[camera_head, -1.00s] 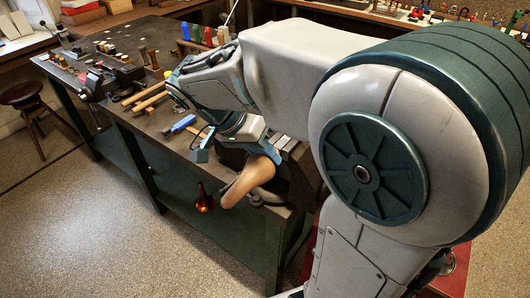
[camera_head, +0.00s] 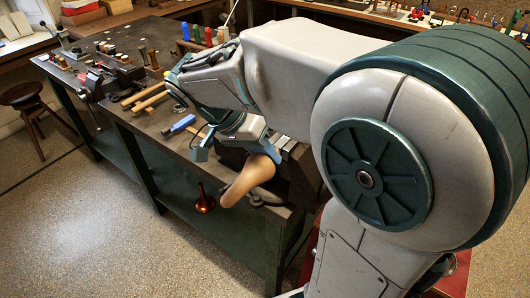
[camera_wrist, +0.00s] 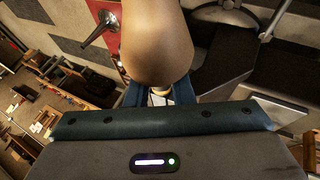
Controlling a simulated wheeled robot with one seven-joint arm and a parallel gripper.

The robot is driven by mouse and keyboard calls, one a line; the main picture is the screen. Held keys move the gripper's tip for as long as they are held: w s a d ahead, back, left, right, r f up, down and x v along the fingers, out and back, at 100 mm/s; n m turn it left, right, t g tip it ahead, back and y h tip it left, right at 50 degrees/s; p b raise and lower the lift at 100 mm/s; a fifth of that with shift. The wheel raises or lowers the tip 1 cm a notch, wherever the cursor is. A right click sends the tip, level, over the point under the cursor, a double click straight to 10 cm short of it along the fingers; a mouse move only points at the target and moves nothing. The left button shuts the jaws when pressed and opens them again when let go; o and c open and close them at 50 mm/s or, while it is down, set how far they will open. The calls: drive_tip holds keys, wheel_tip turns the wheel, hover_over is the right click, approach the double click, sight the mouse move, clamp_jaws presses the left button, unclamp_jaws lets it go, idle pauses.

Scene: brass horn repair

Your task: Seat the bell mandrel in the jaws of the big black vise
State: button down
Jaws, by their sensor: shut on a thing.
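The bell mandrel (camera_head: 250,178) is a smooth, tan, flared form. My gripper (camera_wrist: 158,94) is shut on its narrow end, a pale neck between the two blue fingers. In the wrist view the mandrel's wide body (camera_wrist: 156,45) runs up out of the picture. In the head view it slants down and left at the bench's near corner. A big black vise (camera_head: 301,183) is beside and behind it, partly hidden by the mandrel and my arm. The vise's dark body (camera_wrist: 224,55) shows right of the mandrel in the wrist view. Whether they touch cannot be told.
A copper-coloured flared piece (camera_head: 205,199) stands on the lower shelf. A stool (camera_head: 24,95) is at left. The floor in front is clear.

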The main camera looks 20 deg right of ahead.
idle(0.9)
drive_tip(key=c, duration=1.2)
unclamp_jaws()
drive_tip(key=shift+o, duration=0.2)
drive_tip(key=v, duration=1.4)
drive_tip(key=shift+s+f, duration=0.1)
